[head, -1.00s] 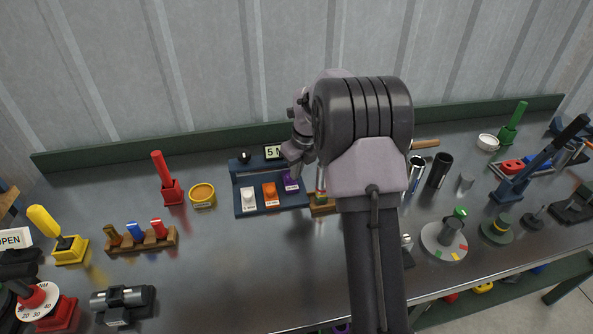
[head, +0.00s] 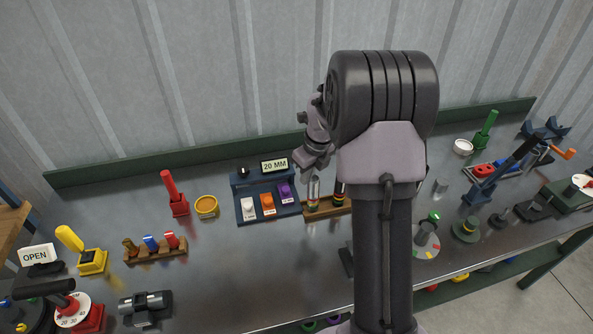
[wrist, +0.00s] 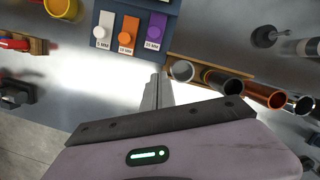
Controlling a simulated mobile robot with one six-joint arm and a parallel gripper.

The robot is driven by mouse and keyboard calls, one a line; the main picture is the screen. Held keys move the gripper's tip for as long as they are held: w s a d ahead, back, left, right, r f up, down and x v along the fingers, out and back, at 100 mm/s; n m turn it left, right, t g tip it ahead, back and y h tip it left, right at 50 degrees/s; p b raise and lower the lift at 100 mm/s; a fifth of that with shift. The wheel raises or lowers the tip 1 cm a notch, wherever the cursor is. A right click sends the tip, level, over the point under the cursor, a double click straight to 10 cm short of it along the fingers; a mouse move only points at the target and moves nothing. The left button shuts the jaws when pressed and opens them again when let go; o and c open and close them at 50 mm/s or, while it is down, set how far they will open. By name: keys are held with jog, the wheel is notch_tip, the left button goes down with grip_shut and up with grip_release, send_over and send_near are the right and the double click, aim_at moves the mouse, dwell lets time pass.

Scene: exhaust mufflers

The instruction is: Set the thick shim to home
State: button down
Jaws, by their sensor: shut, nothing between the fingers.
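A blue stand (head: 238,188) holds a white shim block (head: 248,208), an orange one (head: 267,203) and a purple one (head: 286,192), side by side, each with a label at its front. The purple block (wrist: 156,28) also shows in the wrist view. My gripper (head: 314,168) is shut and empty, raised to the right of the stand; in the wrist view its fingertips (wrist: 157,78) appear just below the purple block's label.
A wooden rack (head: 320,211) with upright tubes stands just right of the stand. A yellow round tin (head: 206,206) and a red lever (head: 173,193) stand to the left. A wooden rack with coloured pieces (head: 155,252) sits nearer. Bare metal bench lies in front of the stand.

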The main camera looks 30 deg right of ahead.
jog(key=b, duration=0.4)
send_near(290, 197)
jog(key=s+f, duration=0.1)
jog(key=f, duration=0.1)
jog(key=s+f, duration=0.2)
jog(key=shift+s+d+f, duration=0.1)
jog(key=shift+d+f, duration=0.1)
jog(key=w, duration=0.3)
jog(key=shift+w+a, duration=0.25)
jog(key=shift+a, duration=0.05)
jog(key=shift+w, duration=0.15)
jog(key=shift+w+r, duration=0.1)
